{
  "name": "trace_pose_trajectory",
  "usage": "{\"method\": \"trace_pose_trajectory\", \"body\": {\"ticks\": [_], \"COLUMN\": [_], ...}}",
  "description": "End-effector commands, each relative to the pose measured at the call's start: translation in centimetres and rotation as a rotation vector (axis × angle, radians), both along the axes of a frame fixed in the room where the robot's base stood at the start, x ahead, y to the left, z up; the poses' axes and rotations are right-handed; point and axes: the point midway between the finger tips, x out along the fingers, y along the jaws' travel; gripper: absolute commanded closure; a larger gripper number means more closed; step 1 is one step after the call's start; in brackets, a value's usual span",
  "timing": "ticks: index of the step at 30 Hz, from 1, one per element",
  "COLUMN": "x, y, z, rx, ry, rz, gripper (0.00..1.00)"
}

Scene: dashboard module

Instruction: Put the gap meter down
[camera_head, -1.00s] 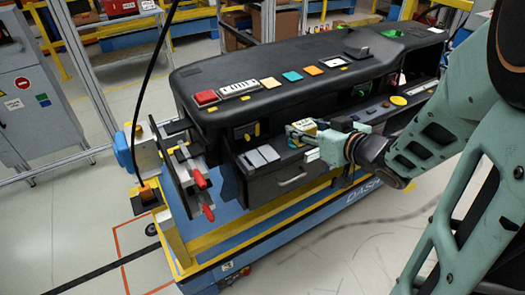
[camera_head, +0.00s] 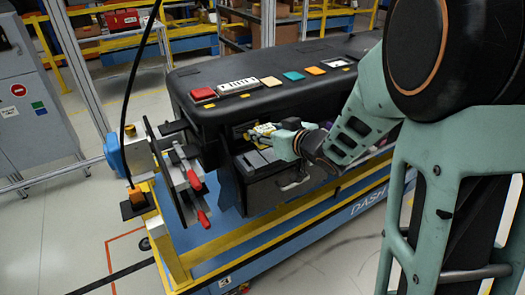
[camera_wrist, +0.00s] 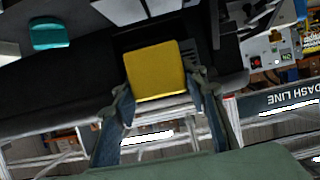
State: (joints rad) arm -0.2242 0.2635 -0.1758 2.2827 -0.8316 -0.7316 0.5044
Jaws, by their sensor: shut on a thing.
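The gap meter (camera_wrist: 156,70) is a yellow, box-shaped thing between my two fingers in the wrist view. In the head view, the yellow meter (camera_head: 262,131) shows small and partly hidden at the front of the black dashboard module (camera_head: 270,72), near its left end. My gripper (camera_head: 274,134) is shut on it; both fingers also show in the wrist view (camera_wrist: 163,90). In the head view it is just above the grey pads on the box-like lower part (camera_head: 262,178) of the module. I cannot tell whether the meter touches a surface.
A red block (camera_head: 203,93), a pale strip and coloured tiles (camera_head: 294,76) lie along the module's top. Red-handled clamps (camera_head: 194,180) stand at its left end beside a blue and yellow fixture. The overhanging top is close above my gripper. My arm hides the module's right part.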

Motion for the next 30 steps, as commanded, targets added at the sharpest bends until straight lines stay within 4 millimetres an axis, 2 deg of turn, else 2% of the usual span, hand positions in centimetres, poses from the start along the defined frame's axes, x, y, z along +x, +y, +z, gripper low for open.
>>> {"method": "trace_pose_trajectory", "body": {"ticks": [5, 15, 29, 30], "x": [0.3, 0.7, 0.7, 0.7], "y": [0.4, 0.8, 0.8, 0.8], "z": [-0.6, -4.2, -4.7, -4.6], "rx": [0.001, 0.0, -0.001, -0.001], "ry": [-0.002, -0.001, -0.002, -0.001], "rz": [0.001, 0.0, -0.001, -0.001], "gripper": [0.88, 0.88, 0.88, 0.57]}}
